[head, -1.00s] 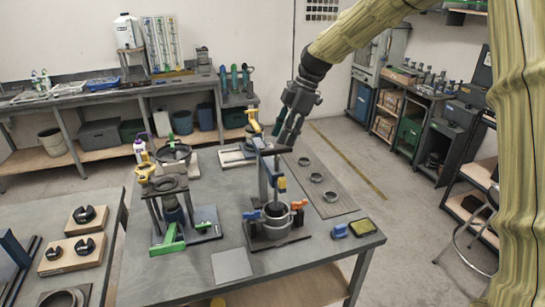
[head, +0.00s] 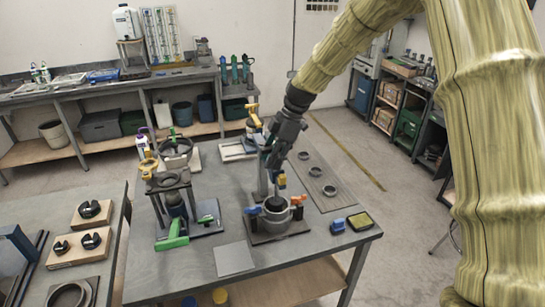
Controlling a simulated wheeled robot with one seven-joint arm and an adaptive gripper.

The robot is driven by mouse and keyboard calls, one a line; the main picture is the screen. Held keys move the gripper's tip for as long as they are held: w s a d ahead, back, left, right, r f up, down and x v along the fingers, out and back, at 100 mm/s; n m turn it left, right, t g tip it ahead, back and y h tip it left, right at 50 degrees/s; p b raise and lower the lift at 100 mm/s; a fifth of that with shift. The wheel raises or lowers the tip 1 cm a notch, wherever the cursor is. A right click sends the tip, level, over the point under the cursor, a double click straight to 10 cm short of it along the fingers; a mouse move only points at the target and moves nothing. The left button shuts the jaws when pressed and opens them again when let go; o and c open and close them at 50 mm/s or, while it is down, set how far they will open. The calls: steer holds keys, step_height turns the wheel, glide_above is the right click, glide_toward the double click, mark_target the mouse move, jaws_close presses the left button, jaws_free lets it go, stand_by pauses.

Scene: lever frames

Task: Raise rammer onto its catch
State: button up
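The rammer stand has a blue upright post (head: 262,178) on a dark base plate. A round grey mould (head: 275,216) with orange and blue clamps sits on that base. A small yellow part of the rammer (head: 281,181) shows just above the mould, with a dark part below it in the mould's mouth. My gripper (head: 272,166) points down beside the post's upper part, directly above the yellow part. It hides most of the rammer's upper rod and any catch there. Its fingers are small and dark, so I cannot tell whether they touch or hold the rammer.
To the left stands another press with a green lever (head: 173,236). A grey square plate (head: 234,258) lies in front. A blue block (head: 337,226) and a yellow-topped pad (head: 360,221) lie at right. Several metal rings (head: 330,191) rest on a mat behind them.

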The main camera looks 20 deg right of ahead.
jaws_close()
step_height(320, 180, up, 9)
steer(key=shift+f+p, duration=0.2)
steer(key=shift+p, duration=0.6)
steer(key=shift+w, duration=0.15)
steer(key=shift+r, duration=0.15)
steer(key=shift+c, duration=0.7)
jaws_free()
steer(key=shift+o, duration=0.7)
steer(key=v, duration=1.2)
steer(key=shift+s+d, duration=0.1)
steer(key=shift+s, duration=0.1)
